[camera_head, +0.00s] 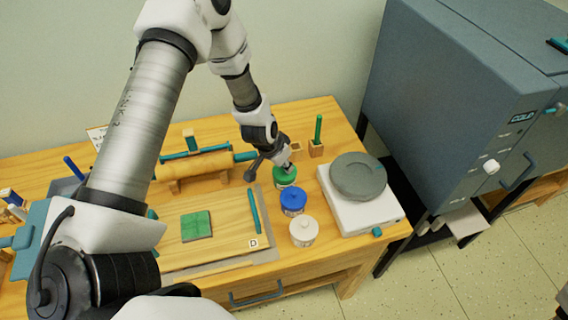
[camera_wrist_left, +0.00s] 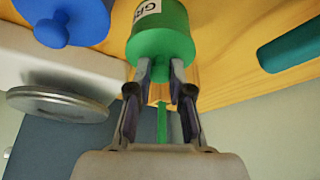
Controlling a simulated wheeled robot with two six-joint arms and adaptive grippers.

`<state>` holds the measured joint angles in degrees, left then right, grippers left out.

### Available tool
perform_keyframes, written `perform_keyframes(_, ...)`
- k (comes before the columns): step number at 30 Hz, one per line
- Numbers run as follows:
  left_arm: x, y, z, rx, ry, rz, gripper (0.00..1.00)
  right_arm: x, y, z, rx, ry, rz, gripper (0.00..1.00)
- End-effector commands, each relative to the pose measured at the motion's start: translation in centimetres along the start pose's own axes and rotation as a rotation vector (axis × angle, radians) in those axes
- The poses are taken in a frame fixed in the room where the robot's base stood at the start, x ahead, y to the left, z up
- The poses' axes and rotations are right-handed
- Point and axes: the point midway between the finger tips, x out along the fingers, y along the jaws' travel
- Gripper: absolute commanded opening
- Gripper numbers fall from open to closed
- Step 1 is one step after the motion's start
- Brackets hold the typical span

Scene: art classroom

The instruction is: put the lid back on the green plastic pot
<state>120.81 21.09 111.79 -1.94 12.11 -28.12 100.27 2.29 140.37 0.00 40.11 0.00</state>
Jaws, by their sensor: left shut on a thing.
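The green plastic pot (camera_head: 281,187) stands on the wooden table, in line behind the blue and white pots. Its green lid (camera_head: 286,174) is at its top, under my left gripper (camera_head: 286,167). In the left wrist view the left gripper (camera_wrist_left: 160,72) is shut on the knob of the green lid (camera_wrist_left: 160,47). The pot (camera_wrist_left: 167,18) with its white label shows right against the lid, with no clear gap. I cannot tell whether the lid is fully seated. My right gripper is not in view.
The blue pot (camera_head: 293,199) is close in front, then the white pot (camera_head: 304,233). A grey disc (camera_head: 358,176) rests on a white block (camera_head: 336,207) to the right. A kiln (camera_head: 445,90) stands at right.

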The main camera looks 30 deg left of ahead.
Motion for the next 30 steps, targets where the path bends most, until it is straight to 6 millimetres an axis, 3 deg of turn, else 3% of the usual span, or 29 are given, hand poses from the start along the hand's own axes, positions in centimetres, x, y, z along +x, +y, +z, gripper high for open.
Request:
perform_keyframes(11,0.03,0.00,0.01,0.000,0.000,0.000,0.00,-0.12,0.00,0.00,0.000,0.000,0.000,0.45)
perform_keyframes(12,0.03,0.00,0.01,0.000,0.000,0.000,0.23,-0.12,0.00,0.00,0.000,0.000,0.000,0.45)
perform_keyframes(14,0.03,0.00,0.00,0.000,0.000,0.000,0.44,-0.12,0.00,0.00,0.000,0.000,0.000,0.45)
perform_keyframes(15,0.03,0.00,0.00,0.000,0.000,0.000,0.49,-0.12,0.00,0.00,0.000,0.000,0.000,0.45)
perform_keyframes(21,0.02,-0.01,0.00,0.000,0.000,0.000,0.49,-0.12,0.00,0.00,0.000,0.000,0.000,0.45)
perform_keyframes(24,0.03,-0.01,0.01,0.000,0.000,0.000,0.74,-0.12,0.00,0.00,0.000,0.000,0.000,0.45)
perform_keyframes(30,0.03,-0.01,0.01,0.000,0.000,0.000,0.74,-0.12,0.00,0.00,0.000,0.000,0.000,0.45)
